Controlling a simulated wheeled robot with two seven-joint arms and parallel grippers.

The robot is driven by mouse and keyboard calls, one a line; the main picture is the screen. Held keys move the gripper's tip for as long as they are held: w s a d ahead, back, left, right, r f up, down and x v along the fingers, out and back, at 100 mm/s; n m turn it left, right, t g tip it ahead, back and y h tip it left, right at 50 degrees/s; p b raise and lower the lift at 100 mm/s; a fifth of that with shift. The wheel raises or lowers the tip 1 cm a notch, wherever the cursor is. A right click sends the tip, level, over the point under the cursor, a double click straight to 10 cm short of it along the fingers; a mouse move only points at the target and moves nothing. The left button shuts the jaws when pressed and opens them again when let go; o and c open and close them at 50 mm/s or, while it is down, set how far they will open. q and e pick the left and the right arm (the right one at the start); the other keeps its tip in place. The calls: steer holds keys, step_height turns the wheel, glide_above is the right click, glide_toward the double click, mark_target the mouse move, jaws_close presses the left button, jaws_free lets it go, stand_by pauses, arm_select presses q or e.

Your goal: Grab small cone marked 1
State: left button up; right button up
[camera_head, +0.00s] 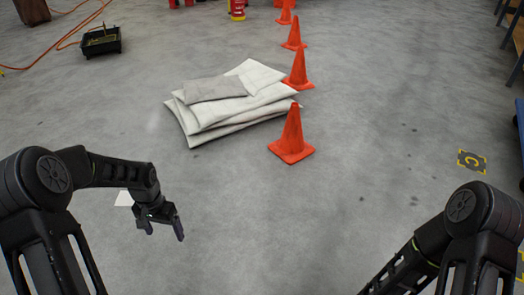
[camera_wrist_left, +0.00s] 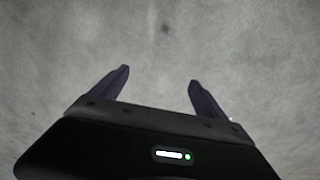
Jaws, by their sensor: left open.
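Several orange cones stand in a line running away from me in the head view. The nearest cone (camera_head: 292,136) is upright on the floor beside the stacked bags. Behind it are a second cone (camera_head: 298,70), a third cone (camera_head: 294,34) and a far cone (camera_head: 285,13) cut by the top edge. I cannot make out a number on any of them. My left gripper (camera_head: 164,232) is open and empty above bare floor, left of and nearer than the cones. Its two spread fingers also show in the left wrist view (camera_wrist_left: 158,90). My right gripper is out of view.
Pale stacked bags (camera_head: 228,100) lie left of the nearest cones. A black crate (camera_head: 101,41) and an orange hose (camera_head: 72,38) are at the upper left. A yellow-black floor marker "C" (camera_head: 471,161) is at the right.

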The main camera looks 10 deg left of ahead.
arm_select(q)
steer(key=s+d+f+h, duration=0.25)
steer(key=d+f, duration=0.25)
steer(key=d, duration=0.4)
steer(key=s+d+f+h, duration=0.1)
steer(key=s+d+f, duration=0.35)
steer(key=d, duration=0.55)
steer(key=s+d+f+n+t, duration=0.1)
steer(key=s+d+f, duration=0.3)
steer(key=s+d, duration=0.4)
steer(key=s+n, duration=0.1)
steer(key=s, duration=0.2)
steer(key=shift+s+n, duration=0.15)
steer(key=shift+n, duration=0.25)
